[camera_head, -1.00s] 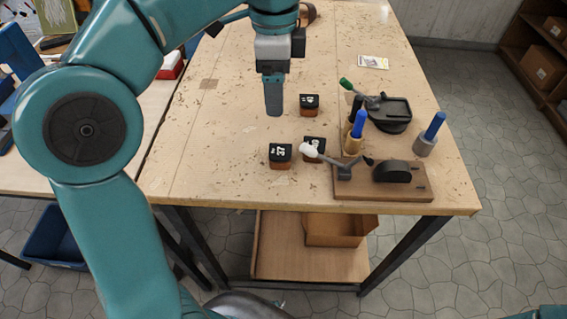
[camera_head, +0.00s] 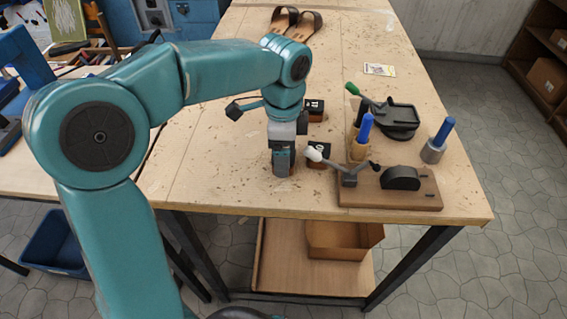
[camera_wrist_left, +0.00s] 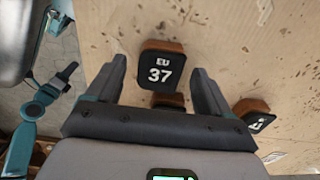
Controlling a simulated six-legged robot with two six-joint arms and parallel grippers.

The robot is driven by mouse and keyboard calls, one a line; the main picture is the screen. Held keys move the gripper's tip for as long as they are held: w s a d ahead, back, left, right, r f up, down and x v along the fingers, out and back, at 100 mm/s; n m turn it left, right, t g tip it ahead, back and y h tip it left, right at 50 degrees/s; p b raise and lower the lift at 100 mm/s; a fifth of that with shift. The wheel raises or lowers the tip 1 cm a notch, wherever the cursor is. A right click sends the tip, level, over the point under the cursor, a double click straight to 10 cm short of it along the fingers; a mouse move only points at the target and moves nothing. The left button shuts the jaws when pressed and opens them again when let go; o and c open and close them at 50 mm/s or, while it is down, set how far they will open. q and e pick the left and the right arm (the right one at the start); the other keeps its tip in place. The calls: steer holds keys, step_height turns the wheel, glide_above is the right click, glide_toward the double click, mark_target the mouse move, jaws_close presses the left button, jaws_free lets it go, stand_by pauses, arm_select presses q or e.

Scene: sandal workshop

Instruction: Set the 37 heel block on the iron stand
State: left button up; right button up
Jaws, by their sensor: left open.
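The 37 heel block (camera_wrist_left: 162,65), brown with a black top marked EU 37, lies on the bench. In the wrist view it shows between the fingertips of my open left gripper (camera_wrist_left: 158,72), with a gap on both sides. In the head view my left gripper (camera_head: 283,165) points down over this block and mostly hides it. Two candidates for the iron stand are a black stand (camera_head: 400,116) with a green-handled lever and a wooden board (camera_head: 405,199) bearing a rounded black piece (camera_head: 402,177); I cannot tell which is meant.
A second block (camera_head: 319,153) sits close to the right of my gripper, and a third (camera_head: 315,109) is farther back. Blue-handled tools (camera_head: 439,137) stand at right. Sandals (camera_head: 292,24) lie at the back.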

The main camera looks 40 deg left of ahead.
arm_select(q)
steer(key=shift+f, duration=0.25)
steer(key=c, duration=1.2)
steer(key=shift+c, duration=0.2)
